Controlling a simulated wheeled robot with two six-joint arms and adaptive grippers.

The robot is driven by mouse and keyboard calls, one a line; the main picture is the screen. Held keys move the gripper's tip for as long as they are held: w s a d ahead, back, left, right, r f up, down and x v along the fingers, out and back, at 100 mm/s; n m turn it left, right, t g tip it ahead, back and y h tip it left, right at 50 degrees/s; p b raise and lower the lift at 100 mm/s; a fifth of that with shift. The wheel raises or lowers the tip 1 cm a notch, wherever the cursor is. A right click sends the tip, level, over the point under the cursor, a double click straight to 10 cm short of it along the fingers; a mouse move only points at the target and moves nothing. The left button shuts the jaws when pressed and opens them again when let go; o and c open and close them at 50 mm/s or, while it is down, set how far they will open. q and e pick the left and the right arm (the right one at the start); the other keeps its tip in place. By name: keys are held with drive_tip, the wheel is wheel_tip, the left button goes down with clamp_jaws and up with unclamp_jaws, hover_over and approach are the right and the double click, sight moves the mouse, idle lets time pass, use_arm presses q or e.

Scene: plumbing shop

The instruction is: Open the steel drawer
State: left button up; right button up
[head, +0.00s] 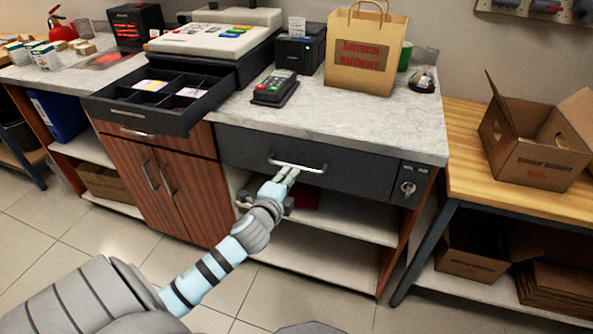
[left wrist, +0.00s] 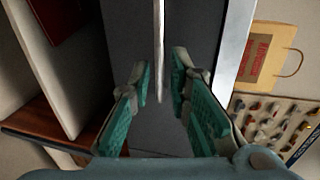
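The steel drawer (head: 345,172) is a dark grey front under the marble-look counter, and it sits closed. Its pale bar handle (head: 298,166) is at the middle of the front. My left gripper (head: 288,174) reaches up to the handle from below. In the left wrist view, the handle (left wrist: 158,45) runs between the two green-padded fingers of my left gripper (left wrist: 161,78). The fingers are apart, with a gap visible beside the bar. The drawer front (left wrist: 195,35) fills the middle of that view. My right gripper is in neither view.
A cash drawer (head: 140,115) stands open at the left, above wooden cupboard doors. A lock with keys (head: 407,187) is right of the steel drawer. A card terminal (head: 274,88) and paper bag (head: 365,50) stand on the counter. A wooden bench (head: 465,140) stands at right.

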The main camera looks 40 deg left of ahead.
sight(297, 167)
use_arm(q)
drive_tip(key=b+x, duration=0.1)
drive_tip(key=x, duration=0.6)
drive_tip(key=shift+f, duration=0.1)
clamp_jaws()
